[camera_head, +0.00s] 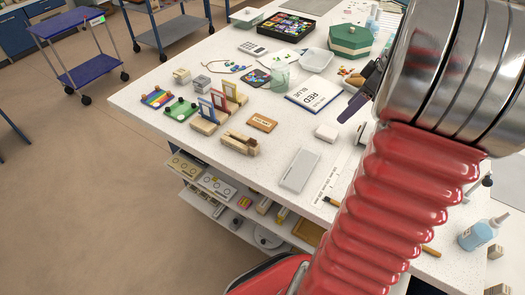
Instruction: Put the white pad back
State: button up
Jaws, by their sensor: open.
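A small white block-like pad (326,132) lies on the white speckled worktop, right of the wooden pieces and below the booklet. A larger pale flat slab (299,170) lies nearer the front edge; I cannot tell for sure which of the two is the white pad. My gripper (362,92) shows only in part, as dark fingers beside my metal wrist, above and right of the small white pad. It is open, with nothing seen between the fingers. My red arm hides much of the worktop's right side.
A "RED BLUE" booklet (314,92), a clear cup (279,78), a white tray (316,60) and a green box (350,40) stand farther back. Wooden stands (222,105) crowd the left. A blue bottle (478,235) stands at right. Shelves (235,205) lie below the front edge.

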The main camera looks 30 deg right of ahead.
jog(key=s+a+r+m+h, duration=0.1)
jog(key=a+r+m, duration=0.1)
jog(key=a, duration=1.2)
jog(key=a+r+m+h, duration=0.1)
jog(key=a+r, duration=0.2)
jog(key=a, duration=1.1)
jog(key=s+a+f+m+t, duration=0.1)
jog(key=s+a+m, duration=0.1)
jog(key=s+a, duration=0.3)
jog(key=a, duration=0.4)
jog(key=shift+s+f+t, duration=0.3)
jog(key=shift+s+f, duration=0.05)
jog(key=shift+c, duration=0.3)
